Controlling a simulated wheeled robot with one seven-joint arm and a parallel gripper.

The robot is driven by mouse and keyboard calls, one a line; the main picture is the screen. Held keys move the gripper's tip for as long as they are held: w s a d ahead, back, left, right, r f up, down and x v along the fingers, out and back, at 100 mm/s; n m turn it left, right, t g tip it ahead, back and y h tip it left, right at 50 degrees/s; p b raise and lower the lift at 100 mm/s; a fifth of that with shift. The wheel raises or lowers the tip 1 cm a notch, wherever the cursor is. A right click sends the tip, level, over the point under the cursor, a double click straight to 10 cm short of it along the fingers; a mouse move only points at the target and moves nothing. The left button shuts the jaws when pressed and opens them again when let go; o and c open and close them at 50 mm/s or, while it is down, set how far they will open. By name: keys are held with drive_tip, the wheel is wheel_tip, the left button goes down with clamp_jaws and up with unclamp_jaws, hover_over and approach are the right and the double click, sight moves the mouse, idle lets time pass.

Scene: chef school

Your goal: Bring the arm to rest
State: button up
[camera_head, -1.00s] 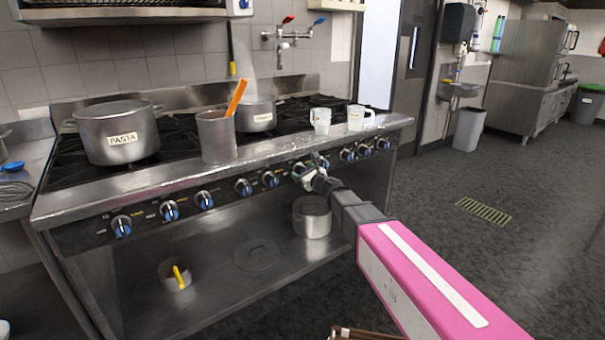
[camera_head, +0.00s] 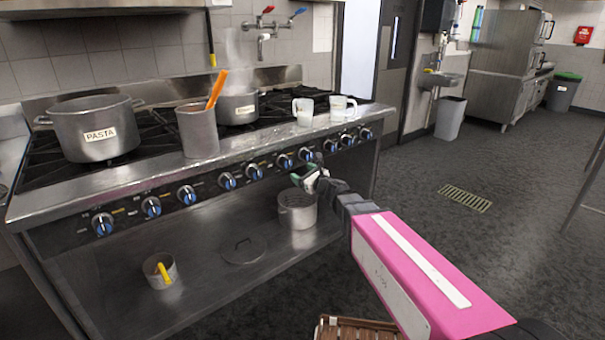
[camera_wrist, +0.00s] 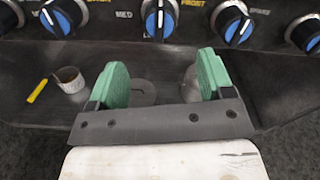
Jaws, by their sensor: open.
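My gripper (camera_head: 308,178) is in front of the stove's knob panel, below the stove's front edge. In the wrist view my gripper (camera_wrist: 160,85) shows two green finger pads spread apart with nothing between them. The blue-capped knobs (camera_wrist: 160,20) lie beyond the fingertips, and I see no clear contact with them. The stove (camera_head: 120,182) carries a pot labelled PASTA (camera_head: 97,128) at the left. My pink arm reaches in from the lower right of the head view.
Two cups (camera_head: 303,110) (camera_head: 342,108) stand near the stove's front right edge. A metal container (camera_head: 198,132) holds an orange-handled utensil.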

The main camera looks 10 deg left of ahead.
drive_tip(key=s+d+f+n+g+h, duration=0.3)
drive_tip(key=s+d+f+n+g, duration=0.15)
drive_tip(key=d+f+n, duration=0.4)
drive_tip(key=s+d+f+n+g+h, duration=0.3)
drive_tip(key=s+d+f+n, duration=0.2)
drive_tip(key=d+f+n, duration=0.3)
drive_tip(key=s+d+f+n+g+h, duration=0.2)
drive_tip(key=s+d+n+h, duration=0.1)
drive_tip(key=d, duration=0.7)
drive_tip(key=s+d+f+n+g+h, duration=0.2)
drive_tip(key=s+d+f+n+h, duration=0.1)
drive_tip(key=d, duration=0.7)
drive_tip(key=shift+s+f+n+h, duration=0.2)
drive_tip(key=shift+s+n+h, duration=0.15)
drive_tip(key=shift+s+h, duration=0.65)
drive_tip(key=shift+s, duration=0.2)
